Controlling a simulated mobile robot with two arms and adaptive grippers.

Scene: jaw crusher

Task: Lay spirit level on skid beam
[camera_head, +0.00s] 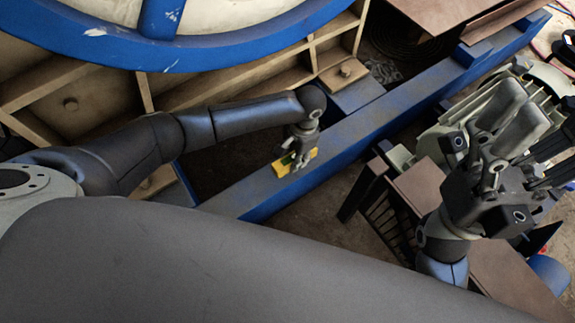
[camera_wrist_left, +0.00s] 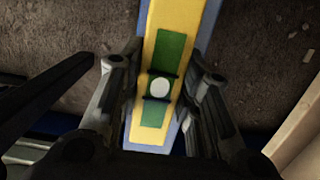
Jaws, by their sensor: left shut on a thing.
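The spirit level is a yellow bar (camera_head: 308,161) with a green middle. In the left wrist view the level (camera_wrist_left: 180,22) shows a round white vial in its green part. My left gripper (camera_head: 300,154) is shut on it from above, with a finger on each side in the wrist view (camera_wrist_left: 160,80). The blue skid beam (camera_head: 375,128) runs diagonally under the level. In the wrist view, blue beam edges (camera_wrist_left: 208,22) show along both sides of the level, roughly parallel to it. I cannot tell whether the level touches the beam. My right gripper (camera_head: 487,165) is raised at the right, its jaws unclear.
A big blue-rimmed wheel (camera_head: 200,52) and a tan ribbed frame (camera_head: 240,75) stand behind the left arm. A brown table (camera_head: 425,190) and grey-green equipment (camera_head: 510,105) lie at the right. Dark ground (camera_wrist_left: 270,40) flanks the beam.

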